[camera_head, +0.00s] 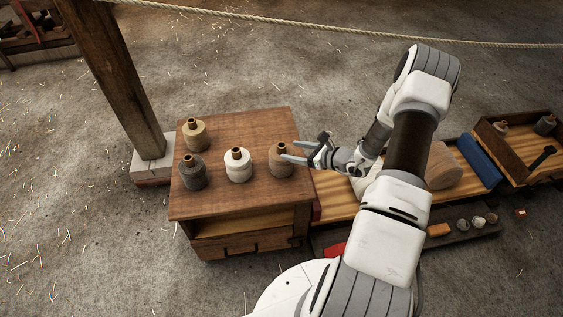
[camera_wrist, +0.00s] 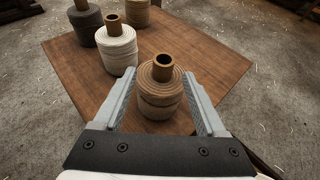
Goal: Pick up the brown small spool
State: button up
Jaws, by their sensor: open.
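Several spools stand upright on the wooden cabinet top (camera_head: 235,200). The brown small spool (camera_head: 282,160) is the one at the right edge; in the wrist view the brown spool (camera_wrist: 160,88) stands between my fingers. Another tan spool (camera_head: 195,135) stands at the back left, and it shows at the top of the wrist view (camera_wrist: 138,12). My gripper (camera_head: 287,152) is open, with a finger on either side of the right-hand brown spool. In the wrist view a gap shows at the fingertips; I cannot tell whether either finger touches it.
A white spool (camera_head: 238,166) stands left of the brown one, and a dark grey spool (camera_head: 193,173) further left. A wooden post (camera_head: 118,85) rises behind the cabinet. A rope (camera_head: 330,28) crosses the back.

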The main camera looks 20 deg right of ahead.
aim_at(275, 148)
jog(key=b+x, duration=0.1)
jog(key=x, duration=0.3)
jog(key=b+x, duration=0.1)
jog(key=x, duration=0.4)
jog(key=shift+w+d+r, duration=0.15)
jog(key=shift+w+r, duration=0.05)
jog(key=shift+r, duration=0.05)
jog(key=shift+c, duration=0.3)
grip_shut()
dwell(0.8)
